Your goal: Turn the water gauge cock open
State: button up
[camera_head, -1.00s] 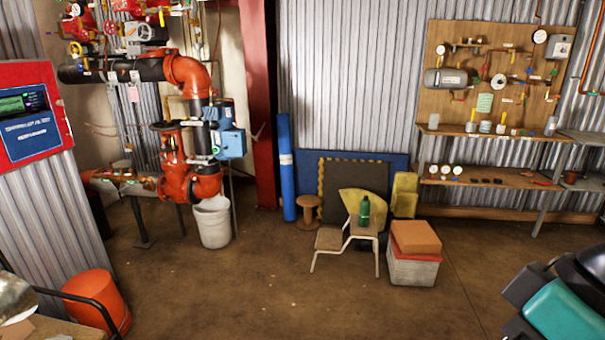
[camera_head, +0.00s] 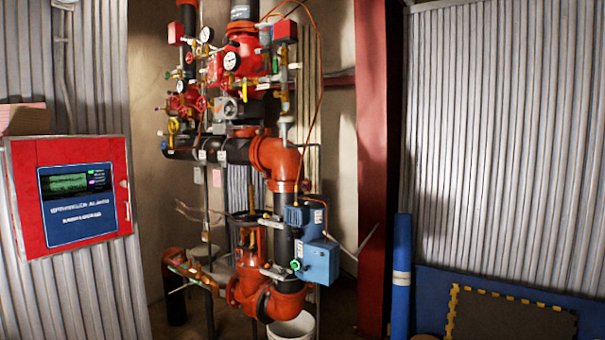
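The riser (camera_head: 275,160) stands in a recess left of centre in the head view, with red and orange valves and black pipe. Round white pressure gauges (camera_head: 231,61) sit on its upper part, with small brass fittings and coloured handles around them. A yellow handle (camera_head: 244,90) hangs below one gauge. I cannot tell which small cock is the water gauge cock, or whether it is open. My gripper is not in view.
A red alarm panel (camera_head: 75,190) is on the corrugated wall at left. A red steel column (camera_head: 372,160) stands right of the riser. A blue roll (camera_head: 401,280) leans beside it, and a white bucket (camera_head: 292,329) stands under the pipe.

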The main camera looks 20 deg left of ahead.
aim_at(222, 81)
jog(key=u, duration=0.35)
jog(key=i, duration=1.2)
jog(key=u, duration=1.6)
jog(key=i, duration=0.95)
jog(key=u, duration=0.9)
